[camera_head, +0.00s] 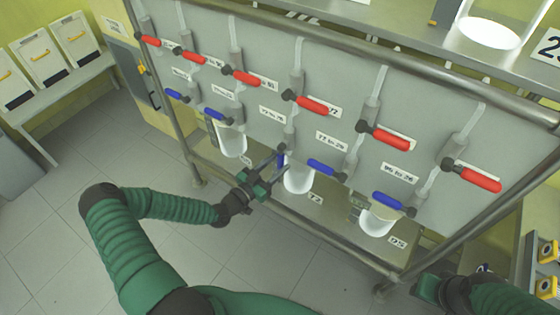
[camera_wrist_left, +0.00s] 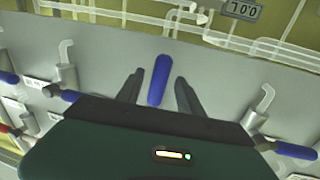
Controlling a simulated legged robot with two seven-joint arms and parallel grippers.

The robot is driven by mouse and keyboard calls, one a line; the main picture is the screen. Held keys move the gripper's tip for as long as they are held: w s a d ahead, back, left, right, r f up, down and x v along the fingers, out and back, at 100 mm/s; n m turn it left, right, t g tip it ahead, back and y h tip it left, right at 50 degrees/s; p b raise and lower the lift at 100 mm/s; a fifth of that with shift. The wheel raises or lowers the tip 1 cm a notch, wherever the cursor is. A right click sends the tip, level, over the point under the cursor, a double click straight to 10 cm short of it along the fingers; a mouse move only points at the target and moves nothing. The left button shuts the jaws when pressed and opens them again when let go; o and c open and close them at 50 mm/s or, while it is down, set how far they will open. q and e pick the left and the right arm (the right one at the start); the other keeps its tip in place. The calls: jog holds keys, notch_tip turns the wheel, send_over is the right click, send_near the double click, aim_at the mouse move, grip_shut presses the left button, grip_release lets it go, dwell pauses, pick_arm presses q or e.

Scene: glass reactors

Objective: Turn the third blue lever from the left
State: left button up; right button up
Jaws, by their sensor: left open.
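The third blue lever from the left (camera_head: 281,158) is on the grey panel, partly hidden by my left gripper (camera_head: 277,164). It points down the panel, unlike the neighbouring blue levers, which lie sideways. In the left wrist view the blue lever (camera_wrist_left: 159,80) stands between the two fingers of my left gripper (camera_wrist_left: 158,88), with a visible gap on each side. The left gripper is open. My right gripper (camera_head: 428,289) is low at the right, away from the levers; its fingers cannot be made out.
Other blue levers sit to the left (camera_head: 217,117) and right (camera_head: 325,169). A row of red levers (camera_head: 242,77) runs above. Glass vessels (camera_head: 298,180) hang below the panel. A metal frame rail (camera_head: 400,65) borders the panel. The tiled floor (camera_head: 70,160) is clear at left.

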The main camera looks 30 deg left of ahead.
pick_arm(q)
jog(key=shift+x, duration=1)
grip_shut()
dwell(0.7)
